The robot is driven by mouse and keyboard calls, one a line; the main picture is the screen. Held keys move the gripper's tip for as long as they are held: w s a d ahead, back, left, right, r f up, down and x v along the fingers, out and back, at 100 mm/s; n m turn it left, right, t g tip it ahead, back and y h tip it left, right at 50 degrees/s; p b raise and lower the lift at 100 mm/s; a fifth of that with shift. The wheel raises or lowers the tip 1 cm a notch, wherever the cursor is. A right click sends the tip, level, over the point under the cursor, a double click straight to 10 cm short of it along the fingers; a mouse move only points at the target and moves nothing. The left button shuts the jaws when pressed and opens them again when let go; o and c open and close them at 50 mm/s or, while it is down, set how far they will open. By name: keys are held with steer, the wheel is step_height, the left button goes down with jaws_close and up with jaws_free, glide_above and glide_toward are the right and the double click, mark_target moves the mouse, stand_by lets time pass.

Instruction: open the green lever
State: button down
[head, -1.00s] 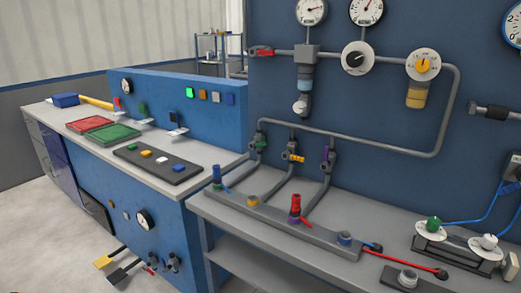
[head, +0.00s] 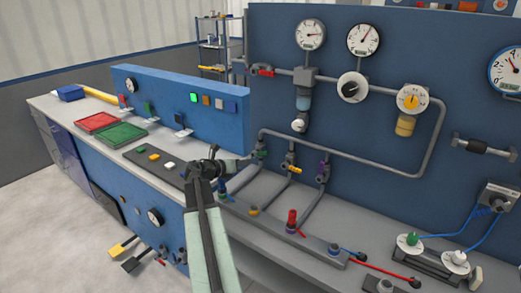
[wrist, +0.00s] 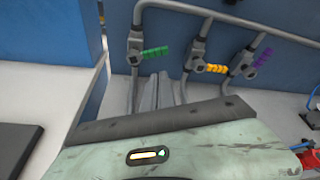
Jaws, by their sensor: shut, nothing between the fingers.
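The green lever (wrist: 156,52) sticks out to the right from its valve (wrist: 134,47) on a vertical pipe in the wrist view, across the pipe's line. In the head view the green lever (head: 262,154) is small, just beyond my gripper. My gripper (wrist: 165,80) has its grey fingers together and empty, just below the green lever in the wrist view. I cannot tell whether they touch it. In the head view my gripper (head: 246,158) reaches right towards the green valve, its tips hard to make out.
A yellow lever (wrist: 216,68) and a purple lever (wrist: 264,57) sit on the pipes to the right. A blue panel edge (wrist: 88,55) stands close on the left. The red upright fitting (head: 292,220) rises from the bench on the right.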

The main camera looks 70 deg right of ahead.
mark_target(259, 154)
steer(key=b+x, duration=0.3)
steer(key=x, duration=0.7)
steer(key=shift+s, duration=0.35)
steer(key=shift+d, duration=0.15)
